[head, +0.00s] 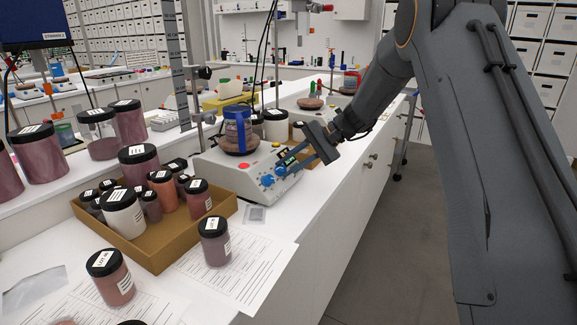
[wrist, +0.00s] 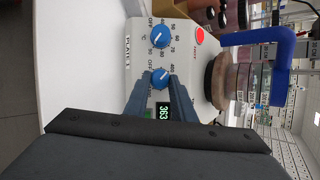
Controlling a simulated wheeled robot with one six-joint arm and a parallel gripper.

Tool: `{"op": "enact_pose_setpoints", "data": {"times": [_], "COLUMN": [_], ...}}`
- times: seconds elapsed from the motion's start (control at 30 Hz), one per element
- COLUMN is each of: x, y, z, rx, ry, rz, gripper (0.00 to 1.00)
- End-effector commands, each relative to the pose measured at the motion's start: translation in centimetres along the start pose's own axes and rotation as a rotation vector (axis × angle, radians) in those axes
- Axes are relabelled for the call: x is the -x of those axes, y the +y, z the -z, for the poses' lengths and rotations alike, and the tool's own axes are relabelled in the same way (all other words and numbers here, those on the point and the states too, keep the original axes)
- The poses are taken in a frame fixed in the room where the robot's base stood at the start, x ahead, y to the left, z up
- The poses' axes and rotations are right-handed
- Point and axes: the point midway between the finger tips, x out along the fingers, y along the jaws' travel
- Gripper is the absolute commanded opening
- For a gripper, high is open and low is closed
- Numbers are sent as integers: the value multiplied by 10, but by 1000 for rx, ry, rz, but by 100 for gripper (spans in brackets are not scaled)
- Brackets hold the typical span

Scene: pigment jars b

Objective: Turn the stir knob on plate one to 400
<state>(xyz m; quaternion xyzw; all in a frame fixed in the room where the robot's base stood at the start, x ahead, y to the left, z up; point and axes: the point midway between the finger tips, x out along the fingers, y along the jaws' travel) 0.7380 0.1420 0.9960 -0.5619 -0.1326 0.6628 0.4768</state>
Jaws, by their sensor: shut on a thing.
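Plate one (head: 228,178) is a white hotplate on the bench, and it also shows in the wrist view with the label "PLATE 1" (wrist: 129,52). Its front has two blue knobs. The stir knob (wrist: 160,79) is the one nearer the green-lit display (wrist: 163,111), which reads 363. The other knob (wrist: 160,37), marked °C, stands free beside a red button (wrist: 199,35). My gripper (wrist: 159,84) is shut on the stir knob, one finger on each side. In the head view my gripper (head: 285,168) reaches the plate's front panel; the fingers partly cover the knob there.
A blue-banded vessel (head: 238,128) stands on the plate's round top. To the left is a cardboard tray (head: 160,258) of pigment jars. A loose jar (head: 214,243) stands on paper sheets near the bench edge. The floor (head: 385,240) beside the bench is clear.

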Motion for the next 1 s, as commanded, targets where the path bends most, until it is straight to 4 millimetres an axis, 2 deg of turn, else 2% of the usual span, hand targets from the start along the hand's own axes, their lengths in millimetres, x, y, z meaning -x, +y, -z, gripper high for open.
{"op": "enact_pose_setpoints", "data": {"times": [0.3, 0.83, 0.87, 0.93, 1.0], "x": [0, 0, 0, 0, 0], "y": [2, 2, 2, 2, 2], "z": [0, 0, 0, 0, 0], "rx": [-107, -126, -126, -126, -126], "ry": [-1, -1, -1, -1, -1], "rz": [41, 48, 48, 48, 48], "gripper": [1, 1, 26, 38, 42]}}
